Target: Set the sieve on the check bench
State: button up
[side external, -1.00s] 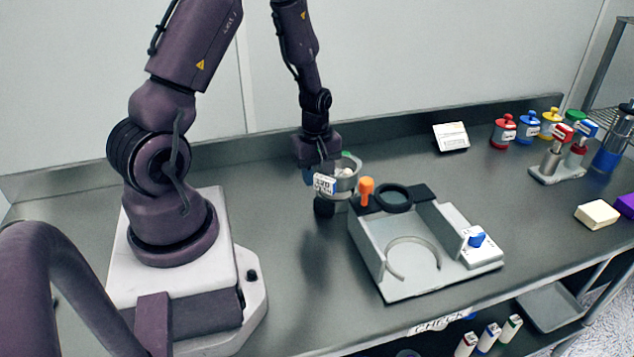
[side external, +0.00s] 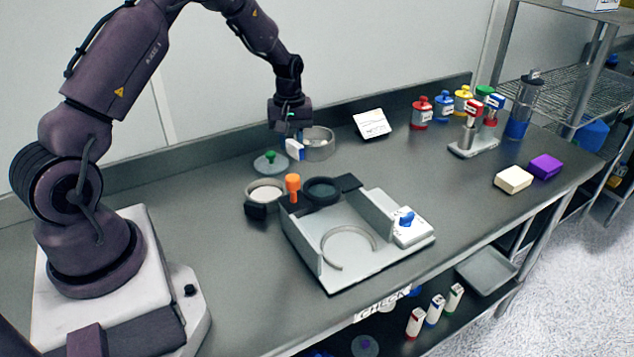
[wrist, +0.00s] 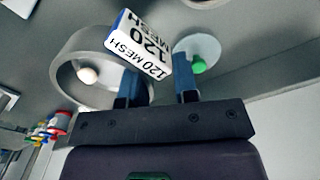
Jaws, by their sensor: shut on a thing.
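The sieve (side external: 319,146) is a grey ring with a tag reading 120 MESH (wrist: 140,45), and a white ball shows inside it in the wrist view. My gripper (side external: 291,134) is shut on the sieve at its tag side, with the ring to the right of the fingers in the side view. The sieve hangs near the back of the grey bench (side external: 225,235), behind the sifter base; its exact height is unclear. A CHECK sign (side external: 382,304) is on the bench's front edge. A lid with a green knob (side external: 270,163) lies left of the sieve.
The sifter base (side external: 350,270) with an orange knob (side external: 293,187) stands mid-bench. A pan of pale powder (side external: 265,192) is at its left. A white card (side external: 371,123), several coloured jars (side external: 421,113) and blocks (side external: 513,180) stand right. Bench between card and base is clear.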

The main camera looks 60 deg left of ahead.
jog(key=shift+w+a+r+m, duration=0.25)
jog(key=shift+w+r+m, duration=0.3)
jog(key=shift+w, duration=0.2)
jog(key=shift+m, duration=0.35)
notch_tip(320, 180, down, 5)
jog(key=shift+s+f, duration=0.1)
jog(key=shift+f, duration=2.35)
jog(key=shift+f, duration=0.1)
jog(key=o, duration=1)
